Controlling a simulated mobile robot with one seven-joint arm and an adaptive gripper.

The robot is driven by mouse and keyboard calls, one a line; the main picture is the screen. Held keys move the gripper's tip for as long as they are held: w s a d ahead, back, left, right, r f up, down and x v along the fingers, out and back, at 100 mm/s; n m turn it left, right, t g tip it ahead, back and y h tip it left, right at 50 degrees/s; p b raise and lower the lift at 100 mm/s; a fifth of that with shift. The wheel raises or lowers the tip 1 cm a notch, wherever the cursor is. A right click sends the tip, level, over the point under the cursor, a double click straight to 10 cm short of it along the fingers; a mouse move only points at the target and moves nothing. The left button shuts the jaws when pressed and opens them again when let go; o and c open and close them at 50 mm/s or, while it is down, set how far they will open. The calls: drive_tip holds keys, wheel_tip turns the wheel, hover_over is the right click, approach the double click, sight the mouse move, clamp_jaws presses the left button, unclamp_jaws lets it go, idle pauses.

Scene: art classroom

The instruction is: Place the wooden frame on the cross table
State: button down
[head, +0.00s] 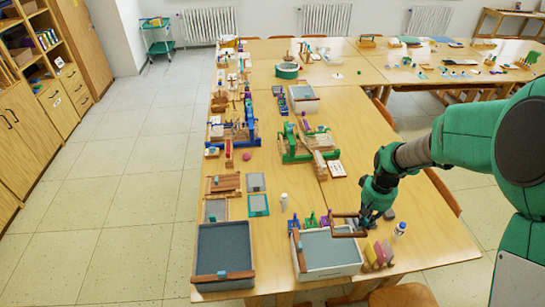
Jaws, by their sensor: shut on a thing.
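A brown wooden frame (348,234) is at my gripper (364,217), above the right grey tub near the front of the long table. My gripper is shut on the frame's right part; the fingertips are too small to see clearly. The frame looks roughly level and overlaps the tub's rim in the picture; I cannot tell if it touches. The cross table (345,75) runs across the back to the right, far from my gripper. It has several small items on it and some bare wood.
Two grey tubs, left (225,257) and right (328,268), stand at the near end of the long table (268,205). Green and blue wooden devices stand mid-table. A white bottle (399,230) stands right of my gripper. Chairs line the right side; the left floor (125,215) is clear.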

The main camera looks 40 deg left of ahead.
drive_tip(key=s+a+n, duration=1.9)
drive_tip(key=s+a, duration=0.2)
drive_tip(key=s, duration=0.4)
drive_tip(key=shift+n, duration=0.3)
wheel_tip(320, 180, down, 18)
drive_tip(key=shift+w+f, duration=0.1)
drive_tip(key=b, duration=0.2)
hover_over(263, 239)
drive_tip(key=shift+w+f, duration=0.1)
drive_tip(key=shift+f, duration=0.6)
drive_tip(key=shift+f, duration=0.1)
drive_tip(key=shift+f, duration=1.7)
drive_tip(key=shift+f, duration=0.15)
